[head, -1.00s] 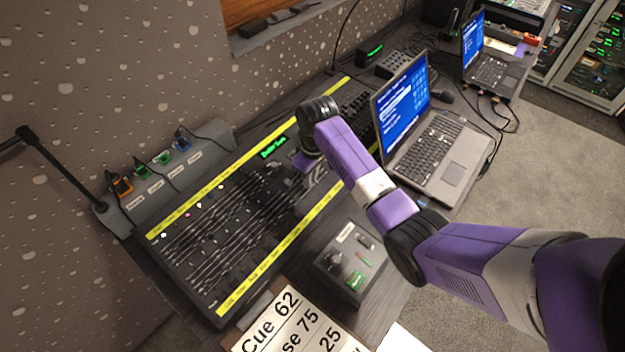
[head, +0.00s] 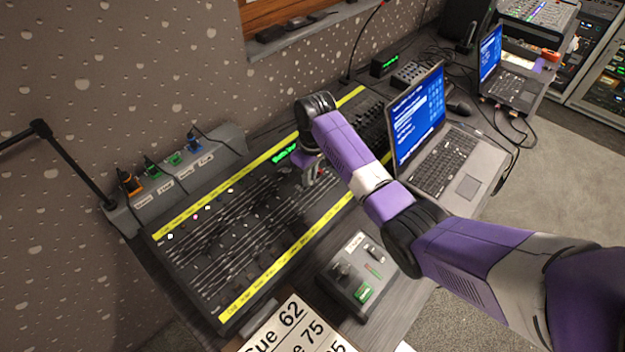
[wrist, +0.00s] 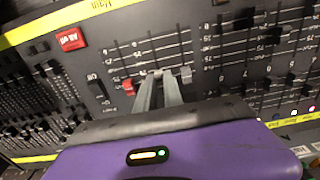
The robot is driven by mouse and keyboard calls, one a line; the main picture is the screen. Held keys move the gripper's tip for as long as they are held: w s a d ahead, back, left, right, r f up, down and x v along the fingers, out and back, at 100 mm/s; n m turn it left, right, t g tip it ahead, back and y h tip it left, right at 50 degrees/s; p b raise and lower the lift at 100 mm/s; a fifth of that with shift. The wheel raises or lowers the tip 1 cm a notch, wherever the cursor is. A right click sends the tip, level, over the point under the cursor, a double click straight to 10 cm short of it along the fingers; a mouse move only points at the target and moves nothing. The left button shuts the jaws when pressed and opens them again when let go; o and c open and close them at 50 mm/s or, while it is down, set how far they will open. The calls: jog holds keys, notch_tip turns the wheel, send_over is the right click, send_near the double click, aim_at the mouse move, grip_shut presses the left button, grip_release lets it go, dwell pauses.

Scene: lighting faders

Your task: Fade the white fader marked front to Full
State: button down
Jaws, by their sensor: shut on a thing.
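My gripper (head: 316,182) points down at the right part of the black lighting desk (head: 250,232). In the wrist view its two grey fingers (wrist: 160,80) are close together on a small fader cap (wrist: 157,73). The cap looks pale and is mostly hidden between the fingertips. A red fader cap (wrist: 128,87) is just left of the fingers, and a light grey cap (wrist: 186,75) is just right of them. Slots with scale marks run up from these caps. I cannot read a front label.
A red button (wrist: 70,39) lies up and left of the fingers. Many dark faders fill the desk on both sides. A laptop (head: 440,150) stands to the right, and a small control box (head: 358,275) and a cue card (head: 295,330) lie in front.

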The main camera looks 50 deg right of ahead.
jog(key=shift+w, duration=0.2)
jog(key=c, duration=1.7)
grip_release()
notch_tip(320, 180, up, 3)
jog(key=p, duration=0.2)
jog(key=shift+f+p, duration=0.2)
jog(key=shift+p, duration=0.15)
jog(key=shift+s+r+b, duration=0.2)
jog(key=shift+r+b, duration=0.05)
jog(key=shift+r, duration=1.7)
jog(key=shift+s+r+b, duration=0.2)
jog(key=shift+r+b, duration=0.05)
jog(key=shift+r, duration=1.65)
